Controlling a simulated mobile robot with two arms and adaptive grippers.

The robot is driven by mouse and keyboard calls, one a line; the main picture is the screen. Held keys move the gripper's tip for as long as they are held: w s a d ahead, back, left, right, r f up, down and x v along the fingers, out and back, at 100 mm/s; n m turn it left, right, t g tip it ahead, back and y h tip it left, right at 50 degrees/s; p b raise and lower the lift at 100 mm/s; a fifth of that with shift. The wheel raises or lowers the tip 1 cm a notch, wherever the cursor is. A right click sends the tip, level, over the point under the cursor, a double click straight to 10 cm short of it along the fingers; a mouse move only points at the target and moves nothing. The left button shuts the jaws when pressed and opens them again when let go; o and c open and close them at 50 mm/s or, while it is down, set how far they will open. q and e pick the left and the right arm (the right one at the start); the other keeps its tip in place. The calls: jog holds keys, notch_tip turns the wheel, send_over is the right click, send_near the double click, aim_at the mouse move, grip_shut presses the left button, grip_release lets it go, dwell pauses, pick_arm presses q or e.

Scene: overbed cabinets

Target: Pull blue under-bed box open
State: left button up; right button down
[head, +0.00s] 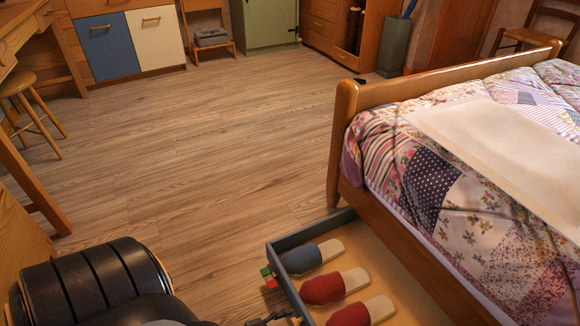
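The blue under-bed box (283,285) juts out from beneath the side of the bed, in the lower middle of the head view. Its blue-grey front and far side wall show, and its pale inside is partly exposed. In it lie one blue-grey slipper (312,256) and two red slippers (335,287). My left arm comes in at the bottom left. Part of my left gripper (272,318) shows at the bottom edge, close to the box's front. Its fingers are mostly cut off, and I cannot tell whether they touch the box. My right gripper is out of view.
The bed (450,180) with a patchwork quilt fills the right side. A wooden stool (30,110) stands at the left. The wood floor (200,150) between is clear.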

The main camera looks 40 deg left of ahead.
pick_arm(q)
jog(key=v, duration=1.2)
dwell(0.4)
